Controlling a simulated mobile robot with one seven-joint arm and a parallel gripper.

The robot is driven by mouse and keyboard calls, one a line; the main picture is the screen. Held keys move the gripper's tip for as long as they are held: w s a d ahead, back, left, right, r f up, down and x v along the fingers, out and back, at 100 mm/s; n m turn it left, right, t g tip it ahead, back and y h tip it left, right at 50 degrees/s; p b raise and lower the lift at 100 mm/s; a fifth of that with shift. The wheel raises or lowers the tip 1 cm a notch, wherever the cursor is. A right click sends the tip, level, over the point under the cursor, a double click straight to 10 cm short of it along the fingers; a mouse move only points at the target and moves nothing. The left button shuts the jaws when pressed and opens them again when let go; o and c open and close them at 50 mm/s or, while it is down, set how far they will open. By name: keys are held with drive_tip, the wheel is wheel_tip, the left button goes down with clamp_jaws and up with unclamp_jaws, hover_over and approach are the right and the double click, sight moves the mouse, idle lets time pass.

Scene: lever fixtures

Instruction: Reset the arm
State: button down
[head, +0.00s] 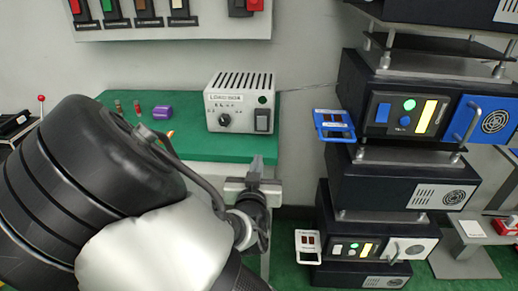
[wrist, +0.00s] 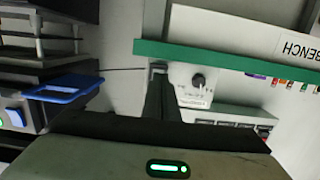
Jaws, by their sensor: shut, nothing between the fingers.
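My gripper (head: 256,170) is in front of the right end of the green-topped bench (head: 205,150) in the head view. Its fingers are together and empty, pointing up. In the wrist view the shut fingers (wrist: 158,92) stand in the middle, with nothing between them. My black and white arm fills the lower left of the head view and hides part of the bench. The grey box (head: 240,103) with a knob and a dark switch sits on the bench behind the gripper, apart from it. It also shows in the wrist view (wrist: 190,88).
A stack of dark equipment units (head: 400,180) stands to the right, with a blue tag (head: 334,126) and a white tag (head: 308,247) jutting from it. A purple block (head: 162,112) lies on the bench. A panel of coloured switches (head: 165,25) is on the wall.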

drive_tip(key=shift+s+f, duration=0.1)
drive_tip(key=shift+s, duration=0.85)
drive_tip(key=s+d+f+m+g, duration=0.2)
drive_tip(key=d+f+m+g, duration=0.15)
drive_tip(key=g, duration=0.25)
drive_tip(key=s+d+r+n+g, duration=0.2)
drive_tip(key=s+d+r, duration=0.55)
drive_tip(key=s, duration=0.25)
drive_tip(key=s+d+r+n+g, duration=0.25)
drive_tip(key=s+d+r, duration=0.35)
drive_tip(key=s+r, duration=0.4)
wheel_tip(320, 180, up, 23)
drive_tip(key=s+p, duration=0.1)
drive_tip(key=p, duration=2.2)
drive_tip(key=shift+s+f+m+y+p, duration=0.15)
drive_tip(key=shift+m+y+p, duration=0.15)
drive_tip(key=shift+p, duration=0.1)
